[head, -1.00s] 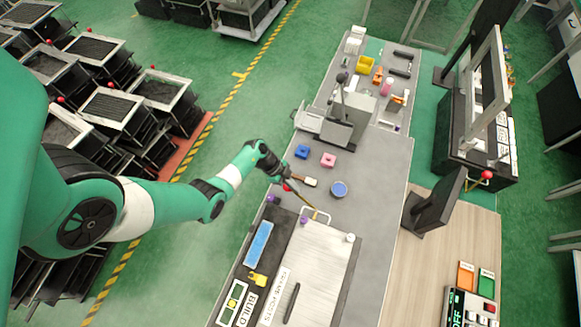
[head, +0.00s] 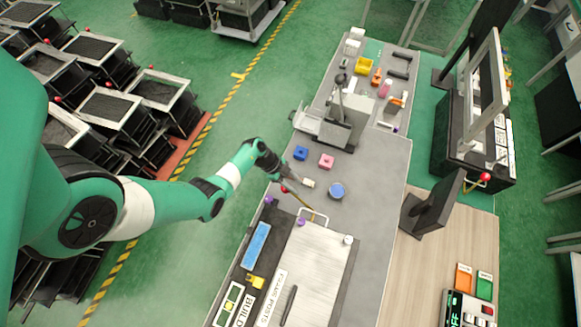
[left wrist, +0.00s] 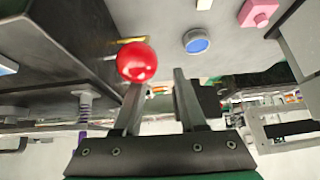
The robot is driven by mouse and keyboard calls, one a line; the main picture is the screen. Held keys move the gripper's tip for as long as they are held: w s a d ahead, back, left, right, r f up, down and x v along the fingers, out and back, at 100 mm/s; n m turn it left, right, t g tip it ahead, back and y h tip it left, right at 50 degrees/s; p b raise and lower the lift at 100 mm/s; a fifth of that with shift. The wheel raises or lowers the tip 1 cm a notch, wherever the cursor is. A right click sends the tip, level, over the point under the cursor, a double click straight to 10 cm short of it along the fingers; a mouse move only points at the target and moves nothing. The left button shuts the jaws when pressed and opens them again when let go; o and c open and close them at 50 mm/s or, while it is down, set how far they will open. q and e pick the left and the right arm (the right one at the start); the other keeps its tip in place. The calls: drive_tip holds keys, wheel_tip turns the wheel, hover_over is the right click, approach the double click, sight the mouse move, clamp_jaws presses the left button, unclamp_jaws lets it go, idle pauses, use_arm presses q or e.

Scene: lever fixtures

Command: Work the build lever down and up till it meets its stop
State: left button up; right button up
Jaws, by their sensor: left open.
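The lever's red ball knob (head: 284,189) shows at the left edge of the grey bench, by my left gripper (head: 280,180). In the left wrist view the red knob (left wrist: 137,62) is large and lies just beyond the tip of the left finger, off to the left of the gap. My left gripper (left wrist: 158,82) is open there with nothing between its fingers. I cannot tell whether a finger touches the knob. The lever's shaft is mostly hidden. A BUILD label (head: 248,310) lies at the near left of the bench. My right gripper is out of view.
A blue round piece (head: 337,190), a blue block (head: 300,153) and a pink block (head: 326,161) stand on the bench (head: 375,185). A pale plate (head: 318,262) with a white wire handle is nearer. A grey fixture (head: 345,118) stands farther back.

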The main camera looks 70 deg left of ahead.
use_arm(q)
drive_tip(key=shift+s+d+f+g, duration=0.15)
drive_tip(key=shift+s+f, duration=0.2)
drive_tip(key=shift+s, duration=0.2)
drive_tip(key=shift+s+d+f+g, duration=0.15)
drive_tip(key=shift+s+f, duration=0.2)
drive_tip(key=shift+s, duration=0.2)
drive_tip(key=shift+s+a+r, duration=0.1)
drive_tip(key=shift+s+r, duration=0.05)
drive_tip(key=shift+r, duration=0.15)
drive_tip(key=v, duration=0.6)
drive_tip(key=shift+s+a+f+p, duration=0.15)
drive_tip(key=shift+s+f+p, duration=0.2)
drive_tip(key=shift+p, duration=0.1)
drive_tip(key=shift+r, duration=0.15)
drive_tip(key=v, duration=1.1)
drive_tip(key=shift+r, duration=0.15)
